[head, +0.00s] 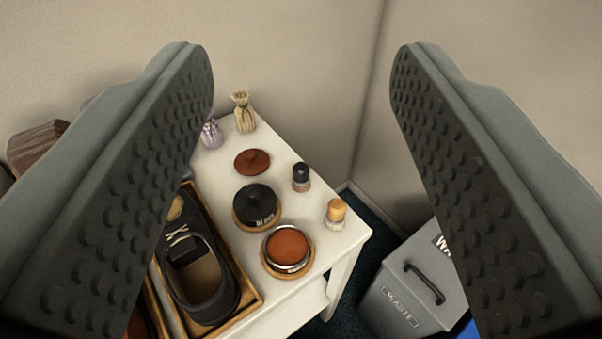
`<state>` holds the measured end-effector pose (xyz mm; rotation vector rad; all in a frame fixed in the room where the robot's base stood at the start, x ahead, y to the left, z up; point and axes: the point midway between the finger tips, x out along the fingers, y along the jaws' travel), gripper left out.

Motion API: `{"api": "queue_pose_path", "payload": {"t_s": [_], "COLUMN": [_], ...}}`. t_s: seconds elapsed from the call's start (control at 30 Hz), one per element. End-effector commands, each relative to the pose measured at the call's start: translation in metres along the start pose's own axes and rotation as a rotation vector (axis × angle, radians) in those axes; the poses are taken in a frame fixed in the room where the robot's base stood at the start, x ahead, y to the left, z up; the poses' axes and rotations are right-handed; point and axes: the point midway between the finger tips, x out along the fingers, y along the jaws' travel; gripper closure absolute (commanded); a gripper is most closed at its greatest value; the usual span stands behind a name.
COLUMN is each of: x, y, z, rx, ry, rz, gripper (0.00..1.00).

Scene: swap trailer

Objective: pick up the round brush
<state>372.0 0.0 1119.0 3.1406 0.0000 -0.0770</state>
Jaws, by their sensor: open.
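My gripper (302,75) is open, its two studded grey fingers wide apart at the left and right, with nothing between the tips. Beyond and below it is a white table. Two small upright pieces that look like stubby round brushes stand near its right edge: one with a black top and brownish lower part (301,178), one with an orange-tan top and pale lower part (335,214). I cannot tell which is the round brush. Both stand clear of the fingers.
On the white table (322,250) are a reddish-brown knobbed lid (252,161), black tin (257,204), open brown polish tin (287,249), two tied sachets (244,115) and a wooden tray (247,312) with a dark shoe (205,282). A grey waste bin (408,290) stands right. Walls close the back.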

Motion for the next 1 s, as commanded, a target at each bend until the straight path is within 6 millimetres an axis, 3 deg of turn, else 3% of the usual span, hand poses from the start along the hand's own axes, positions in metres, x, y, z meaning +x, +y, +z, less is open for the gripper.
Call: {"api": "queue_pose_path", "payload": {"t_s": [0.07,0.1,0.27,1.0], "x": [0.0,0.0,0.008,0.139], "y": [0.0,0.0,0.0,-0.001], "z": [0.0,0.0,0.002,0.06], "rx": [0.0,0.0,0.003,0.064], "ry": [0.0,0.0,-0.031,-0.621], "rz": [0.0,0.0,0.0,0.023], "gripper": [0.5,0.44,0.43,0.43]}}
